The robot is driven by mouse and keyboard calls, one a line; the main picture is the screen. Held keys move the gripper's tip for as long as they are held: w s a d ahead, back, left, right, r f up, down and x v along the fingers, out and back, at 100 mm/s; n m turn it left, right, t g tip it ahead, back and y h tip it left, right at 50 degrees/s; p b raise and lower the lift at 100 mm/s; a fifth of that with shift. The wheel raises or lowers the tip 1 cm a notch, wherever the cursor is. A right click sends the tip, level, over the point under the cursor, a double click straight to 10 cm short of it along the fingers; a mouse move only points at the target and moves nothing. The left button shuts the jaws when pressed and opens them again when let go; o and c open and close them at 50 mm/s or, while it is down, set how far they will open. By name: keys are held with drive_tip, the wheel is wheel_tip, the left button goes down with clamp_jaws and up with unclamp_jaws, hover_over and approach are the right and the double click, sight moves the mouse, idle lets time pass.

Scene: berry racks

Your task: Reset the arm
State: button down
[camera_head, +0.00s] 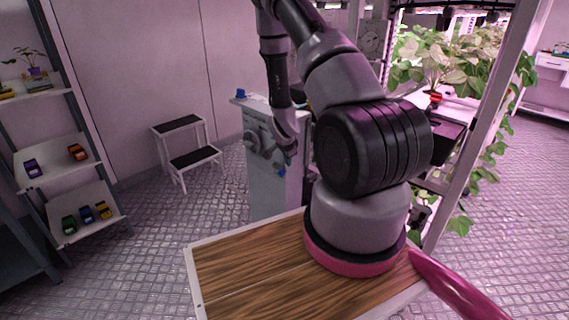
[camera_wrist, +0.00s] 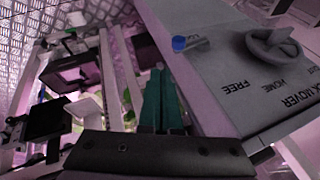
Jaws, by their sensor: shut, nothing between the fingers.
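My arm rises from its pink-ringed base on the wooden top and bends over, its forearm hanging down in the head view. My gripper (camera_head: 286,168) is at its lower end, in front of or beside a grey cabinet (camera_head: 270,196). In the wrist view the teal fingers of my gripper (camera_wrist: 163,88) lie together, shut and empty. Beside them is the cabinet's panel (camera_wrist: 235,85), with printed words such as FREE and HOME. A grey knob (camera_wrist: 272,48) sits on it, apart from the fingers. A blue-tipped piece (camera_wrist: 180,43) is at the panel's edge.
A wooden top (camera_head: 240,270) lies under my arm's base. A plant rack (camera_head: 480,130) with leafy plants stands close on the right. A step stool (camera_head: 190,158) and shelves (camera_head: 60,160) with small coloured items stand left. Tiled floor between them is free.

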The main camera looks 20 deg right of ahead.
drive_tip(key=shift+s+a+r, duration=0.1)
drive_tip(key=shift+s+r, duration=0.4)
drive_tip(key=shift+s, duration=0.25)
drive_tip(key=shift+r, duration=0.1)
drive_tip(key=s+a+r+n+t+y, duration=0.1)
drive_tip(key=a+r+n+y, duration=0.3)
drive_tip(key=r, duration=1.2)
drive_tip(key=s+a+r+n+t+h, duration=0.15)
drive_tip(key=a+r, duration=0.35)
drive_tip(key=r, duration=1)
drive_tip(key=s+a+r+n+y, duration=0.1)
drive_tip(key=s+a+r+n, duration=0.2)
drive_tip(key=s+r, duration=0.5)
drive_tip(key=s+a+r+n+y, duration=0.1)
drive_tip(key=s+a+r+n, duration=0.2)
drive_tip(key=s+r, duration=0.6)
drive_tip(key=s, duration=0.5)
drive_tip(key=shift+a+y, duration=0.25)
drive_tip(key=shift+y, duration=0.1)
drive_tip(key=shift+s+n, duration=0.1)
drive_tip(key=shift+n, duration=0.15)
